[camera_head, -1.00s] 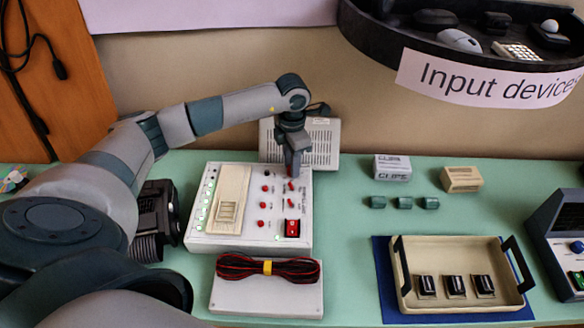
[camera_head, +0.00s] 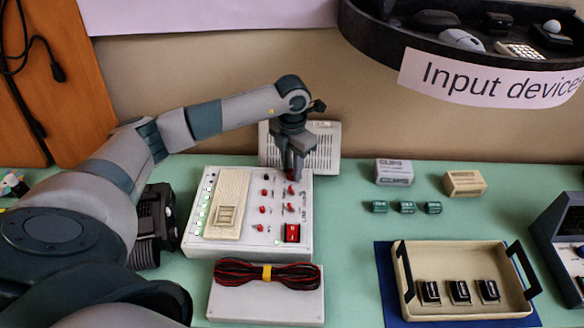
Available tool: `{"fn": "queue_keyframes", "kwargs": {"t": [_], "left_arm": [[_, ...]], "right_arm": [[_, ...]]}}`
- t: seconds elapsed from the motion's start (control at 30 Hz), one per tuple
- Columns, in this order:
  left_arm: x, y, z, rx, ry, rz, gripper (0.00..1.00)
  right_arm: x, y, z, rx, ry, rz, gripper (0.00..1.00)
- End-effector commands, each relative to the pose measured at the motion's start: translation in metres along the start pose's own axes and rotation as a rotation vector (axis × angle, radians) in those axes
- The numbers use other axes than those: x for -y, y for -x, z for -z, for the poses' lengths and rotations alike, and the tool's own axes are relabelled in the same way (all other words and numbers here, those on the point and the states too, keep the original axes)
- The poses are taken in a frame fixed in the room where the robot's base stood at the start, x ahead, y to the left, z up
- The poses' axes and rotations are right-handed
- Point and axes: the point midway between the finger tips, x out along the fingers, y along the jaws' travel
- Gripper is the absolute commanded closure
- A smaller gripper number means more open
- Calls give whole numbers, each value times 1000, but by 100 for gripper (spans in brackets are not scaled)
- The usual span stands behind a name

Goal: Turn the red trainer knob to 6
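The white trainer board (camera_head: 225,244) lies on the green table at centre left. It has several small red knobs and levers, one of them a red knob (camera_head: 291,190) at its upper right. My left gripper (camera_head: 293,177) points down over that upper right corner, close above the red parts. A bit of red shows at its fingertips. I cannot tell whether the fingers are shut on a knob, and no scale number is readable. A larger red switch or display (camera_head: 292,233) sits at the board's lower right. My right gripper is not in view.
A box with a bundle of red and black wire (camera_head: 266,272) lies in front of the board. A grey vented box (camera_head: 325,143) stands behind it. A cream tray (camera_head: 403,268) with black parts is at right, below small boxes (camera_head: 394,172) and green blocks (camera_head: 406,207).

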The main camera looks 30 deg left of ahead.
Motion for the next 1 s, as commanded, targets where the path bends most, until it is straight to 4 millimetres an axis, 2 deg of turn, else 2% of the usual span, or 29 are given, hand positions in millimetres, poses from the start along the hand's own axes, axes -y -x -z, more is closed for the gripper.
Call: {"fn": "queue_keyframes", "kwargs": {"t": [0.03,0.07,0.37,0.57,0.67,0.87,0.97,1.0], "left_arm": [[-1,1,-1,3,1,-1,64],[-1,1,-1,3,1,-1,57],[0,1,0,1,0,0,57],[0,7,-1,2,-1,0,57],[0,16,-1,3,0,1,57],[0,46,-2,7,-1,-1,57],[-1,66,-2,6,0,-2,57],[-1,74,-2,6,-1,-1,57]], "right_arm": [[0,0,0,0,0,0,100],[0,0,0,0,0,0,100],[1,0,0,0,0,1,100],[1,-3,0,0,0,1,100],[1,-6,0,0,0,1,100],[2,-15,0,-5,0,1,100],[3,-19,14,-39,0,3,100],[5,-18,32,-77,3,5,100]]}}
